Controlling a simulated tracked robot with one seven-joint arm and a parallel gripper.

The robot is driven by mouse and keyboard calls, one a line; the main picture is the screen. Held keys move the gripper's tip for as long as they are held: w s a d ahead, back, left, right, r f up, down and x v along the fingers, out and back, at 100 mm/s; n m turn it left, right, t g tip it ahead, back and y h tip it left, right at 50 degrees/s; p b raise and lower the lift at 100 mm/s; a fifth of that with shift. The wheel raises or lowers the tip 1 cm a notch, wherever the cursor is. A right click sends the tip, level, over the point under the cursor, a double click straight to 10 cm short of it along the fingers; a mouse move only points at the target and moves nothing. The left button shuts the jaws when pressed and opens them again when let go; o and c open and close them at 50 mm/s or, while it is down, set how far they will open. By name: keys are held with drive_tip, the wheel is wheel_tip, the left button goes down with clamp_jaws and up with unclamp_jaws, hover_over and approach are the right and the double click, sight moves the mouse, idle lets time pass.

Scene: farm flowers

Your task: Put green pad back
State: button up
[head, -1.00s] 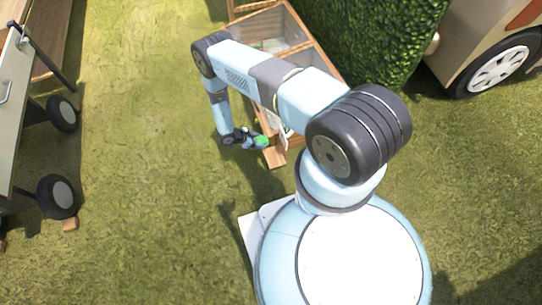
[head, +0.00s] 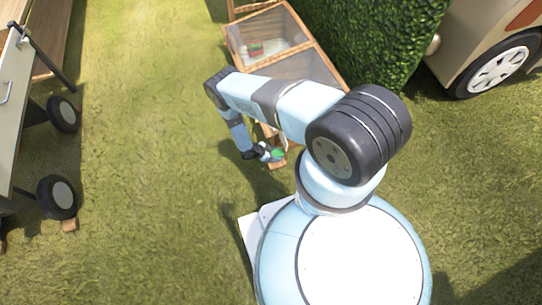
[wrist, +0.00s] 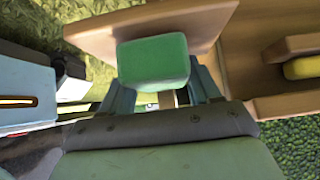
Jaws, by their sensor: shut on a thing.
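The green pad (wrist: 153,59) is a small green block in the wrist view. My gripper (wrist: 165,95) is shut on it, with a finger at each side of its lower part. A brown wooden board (wrist: 205,22) lies just beyond the pad; I cannot tell whether they touch. In the head view my gripper (head: 264,154) holds the green pad (head: 277,154) beside the near end of the wooden frame, partly hidden by my arm.
A yellow piece (wrist: 304,68) sits between wooden ledges at the right of the wrist view. The wooden box (head: 236,47) with clear panels stands behind my arm. A hedge (head: 370,35) and a wheeled vehicle (head: 497,70) are at the right.

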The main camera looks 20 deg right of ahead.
drive_tip(key=shift+f, duration=0.2)
drive_tip(key=o, duration=1.1)
drive_tip(key=v, duration=1.2)
